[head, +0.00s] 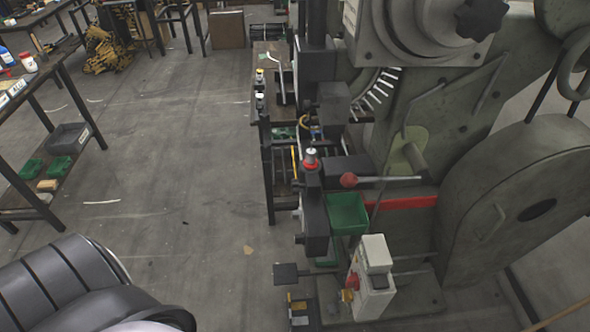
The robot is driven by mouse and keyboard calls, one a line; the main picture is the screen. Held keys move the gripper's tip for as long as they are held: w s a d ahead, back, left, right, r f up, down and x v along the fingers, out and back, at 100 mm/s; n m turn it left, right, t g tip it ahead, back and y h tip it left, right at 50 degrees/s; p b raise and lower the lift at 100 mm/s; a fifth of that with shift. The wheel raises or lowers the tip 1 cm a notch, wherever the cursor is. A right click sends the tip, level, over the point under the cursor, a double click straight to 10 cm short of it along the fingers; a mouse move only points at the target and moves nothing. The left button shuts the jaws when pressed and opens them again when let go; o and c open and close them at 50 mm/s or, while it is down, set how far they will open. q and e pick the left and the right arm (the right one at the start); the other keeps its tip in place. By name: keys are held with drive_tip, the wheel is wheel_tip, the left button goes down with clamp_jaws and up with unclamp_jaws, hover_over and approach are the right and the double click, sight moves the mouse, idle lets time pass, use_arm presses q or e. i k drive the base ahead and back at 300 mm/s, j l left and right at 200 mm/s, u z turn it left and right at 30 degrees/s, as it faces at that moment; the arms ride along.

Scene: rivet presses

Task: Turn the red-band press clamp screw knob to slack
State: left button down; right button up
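The grey-green press (470,150) fills the right side of the head view, with a red band (400,202) across its lower body. A black lobed knob (482,18) sits high on the press at the top right. A red ball (348,180) ends a metal lever in front of the press. A red-collared silver knob (311,157) stands upright on a dark post left of that lever. I cannot tell for certain which of these is the clamp screw knob, nor how tight it is. Neither gripper shows; a dark ribbed part of mine fills the lower left.
A dark workbench (270,60) stands behind the post. Shelving (55,75) with boxes and bottles lines the left.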

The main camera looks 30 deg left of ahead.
sight(296, 186)
drive_tip(key=j+u, duration=0.15)
drive_tip(key=u, duration=0.6)
drive_tip(key=i+j, duration=0.2)
drive_tip(key=j, duration=0.2)
